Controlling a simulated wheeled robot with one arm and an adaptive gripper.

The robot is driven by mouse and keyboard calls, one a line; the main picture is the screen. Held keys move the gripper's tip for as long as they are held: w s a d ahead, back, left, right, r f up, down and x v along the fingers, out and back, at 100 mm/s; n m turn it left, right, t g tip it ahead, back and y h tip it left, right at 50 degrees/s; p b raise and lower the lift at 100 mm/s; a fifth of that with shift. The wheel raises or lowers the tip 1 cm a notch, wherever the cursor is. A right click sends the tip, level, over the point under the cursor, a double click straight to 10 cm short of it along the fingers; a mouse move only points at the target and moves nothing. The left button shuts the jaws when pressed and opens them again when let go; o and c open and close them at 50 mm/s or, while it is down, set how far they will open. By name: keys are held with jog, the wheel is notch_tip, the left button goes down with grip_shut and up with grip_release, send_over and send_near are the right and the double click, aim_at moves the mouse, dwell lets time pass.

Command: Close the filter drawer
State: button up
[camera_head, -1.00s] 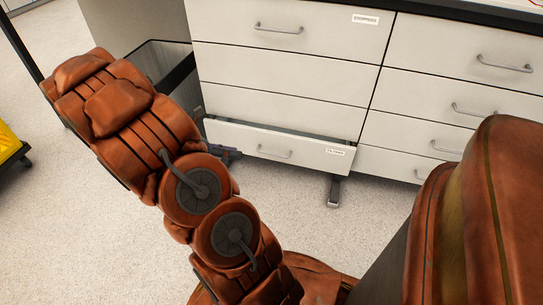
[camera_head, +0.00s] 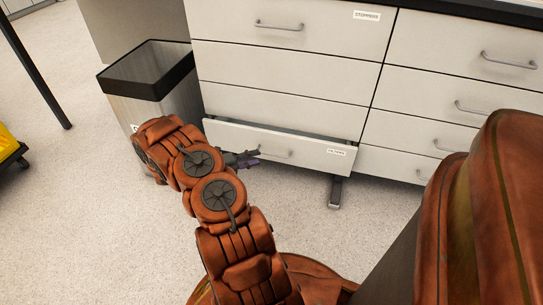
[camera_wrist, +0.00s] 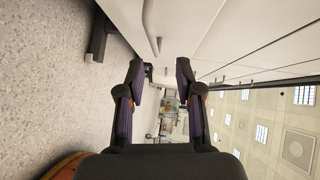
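The filter drawer (camera_head: 225,136) is the bottom white drawer of the left cabinet, with a label reading like "FILTERS" at its right end. It stands partly open, with a dark gap along its top edge. Its grey bar handle (camera_head: 276,153) also shows in the wrist view (camera_wrist: 151,28). My gripper (camera_head: 252,159) is in front of the drawer's left half, just left of the handle. In the wrist view its two fingers (camera_wrist: 160,72) are apart with nothing between them. I cannot tell whether it touches the drawer front.
Closed white drawers (camera_head: 290,68) lie above, one labelled "STOPPERS", and more (camera_head: 445,95) stand to the right. A waste bin (camera_head: 160,80) stands left of the cabinet. A cabinet foot (camera_head: 335,193) shows below. The speckled floor (camera_head: 330,240) in front is clear.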

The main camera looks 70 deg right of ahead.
aim_at(272, 155)
jog(key=shift+n, duration=0.4)
jog(key=shift+f+b+x, duration=0.15)
jog(key=shift+b+x, duration=0.4)
jog(key=shift+x, duration=0.85)
jog(key=shift+f+b+x, duration=0.2)
jog(key=shift+b+x, duration=0.35)
jog(key=shift+x, duration=0.8)
jog(key=shift+f+b+x, duration=0.15)
jog(key=shift+b+x, duration=0.4)
jog(key=shift+x, duration=0.85)
jog(key=shift+w, duration=0.2)
jog(key=shift+c, duration=0.3)
grip_shut()
